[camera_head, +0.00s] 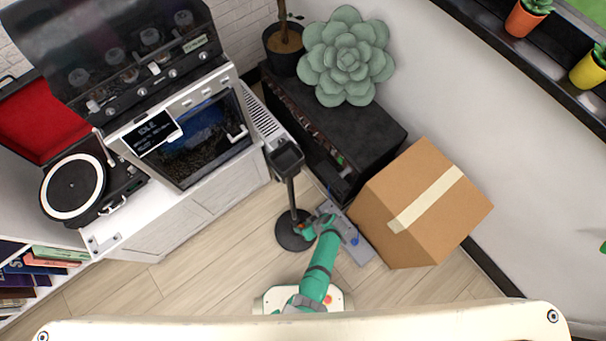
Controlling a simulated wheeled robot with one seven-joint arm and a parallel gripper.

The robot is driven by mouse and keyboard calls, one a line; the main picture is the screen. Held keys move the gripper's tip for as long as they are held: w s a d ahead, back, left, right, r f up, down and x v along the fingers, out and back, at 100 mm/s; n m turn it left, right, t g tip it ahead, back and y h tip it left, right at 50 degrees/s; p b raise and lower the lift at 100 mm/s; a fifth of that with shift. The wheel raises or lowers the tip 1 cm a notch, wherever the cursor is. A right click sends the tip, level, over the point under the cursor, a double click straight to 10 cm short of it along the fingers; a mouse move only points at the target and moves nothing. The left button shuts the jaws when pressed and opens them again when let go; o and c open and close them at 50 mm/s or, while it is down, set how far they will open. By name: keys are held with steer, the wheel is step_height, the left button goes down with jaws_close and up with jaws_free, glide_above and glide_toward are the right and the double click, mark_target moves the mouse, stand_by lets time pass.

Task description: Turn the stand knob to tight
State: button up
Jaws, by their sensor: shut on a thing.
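A black stand (291,195) rises from a round black base (285,240) on the floor, with a small dark square head (286,156) on top. My gripper (304,229) is at the low part of the pole, just above the base, reaching in from the right. It is shut at the pole's side, where the stand knob sits. The knob is mostly hidden by the fingers and too small to read, so its turn position cannot be told.
A cardboard box (423,205) stands right of my arm. A grey flat thing with a blue spot (361,250) lies between them. A dark low cabinet (380,125) is behind. A white cabinet (190,220) with a machine and a record player (75,187) stands left. Floor at lower left is clear.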

steer(key=o, duration=1)
steer(key=shift+o, duration=0.2)
steer(key=v, duration=1.1)
steer(key=shift+f, duration=0.1)
